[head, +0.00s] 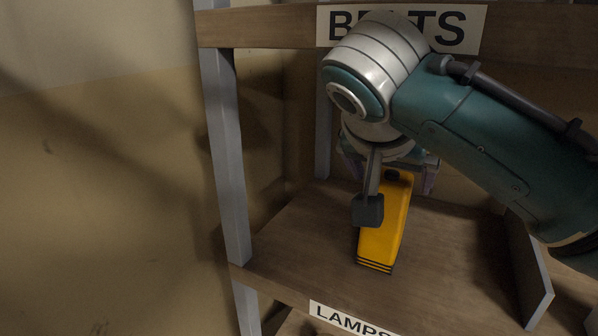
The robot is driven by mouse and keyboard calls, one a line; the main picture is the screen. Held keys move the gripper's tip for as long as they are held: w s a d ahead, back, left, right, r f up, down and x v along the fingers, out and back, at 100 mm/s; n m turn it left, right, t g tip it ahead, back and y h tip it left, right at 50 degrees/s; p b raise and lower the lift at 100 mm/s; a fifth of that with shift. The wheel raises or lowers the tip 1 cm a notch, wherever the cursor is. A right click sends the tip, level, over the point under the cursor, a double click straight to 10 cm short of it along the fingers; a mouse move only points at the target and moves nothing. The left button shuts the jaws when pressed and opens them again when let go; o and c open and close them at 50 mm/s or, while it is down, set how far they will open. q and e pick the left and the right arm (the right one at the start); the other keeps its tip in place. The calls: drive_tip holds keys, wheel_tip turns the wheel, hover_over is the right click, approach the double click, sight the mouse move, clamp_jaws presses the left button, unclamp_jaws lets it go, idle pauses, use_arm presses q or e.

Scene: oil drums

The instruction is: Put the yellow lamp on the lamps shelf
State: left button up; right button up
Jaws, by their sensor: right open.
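The yellow lamp (382,240), a long block with dark stripes at its near end, lies on the wooden lamps shelf (299,238). My right gripper (400,196) reaches in from the right and is open at the lamp's far part. One dark fingertip shows left of the lamp; the other side is partly hidden behind it. I cannot tell whether a finger touches the lamp. My wrist hides what lies above the lamp's far end. My left gripper is not in view.
A sign reading LAMPS (350,320) is on the shelf's front edge. The upper shelf (265,27) bears a BELTS sign (460,28), partly covered by my arm. A grey post (228,150) stands at the left and a grey divider (530,270) at the right. The shelf beside the lamp is clear.

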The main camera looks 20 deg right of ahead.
drive_tip(key=v, duration=0.4)
drive_tip(key=shift+a+r, duration=0.1)
drive_tip(key=shift+s+a, duration=0.25)
drive_tip(key=s+a+f+n+y, duration=0.2)
drive_tip(key=s+f+n, duration=0.2)
drive_tip(key=s, duration=0.3)
drive_tip(key=s+a+f+n+g+y, duration=0.1)
drive_tip(key=s+f+n, duration=0.3)
drive_tip(key=s, duration=0.4)
drive_tip(key=s+a+f+n+g+y, duration=0.1)
drive_tip(key=s+a+f+n+y, duration=0.1)
drive_tip(key=s, duration=0.6)
drive_tip(key=shift+s+a+f+n+y, duration=0.2)
drive_tip(key=shift+a+f+n+y, duration=0.15)
drive_tip(key=shift+f+n+y, duration=0.6)
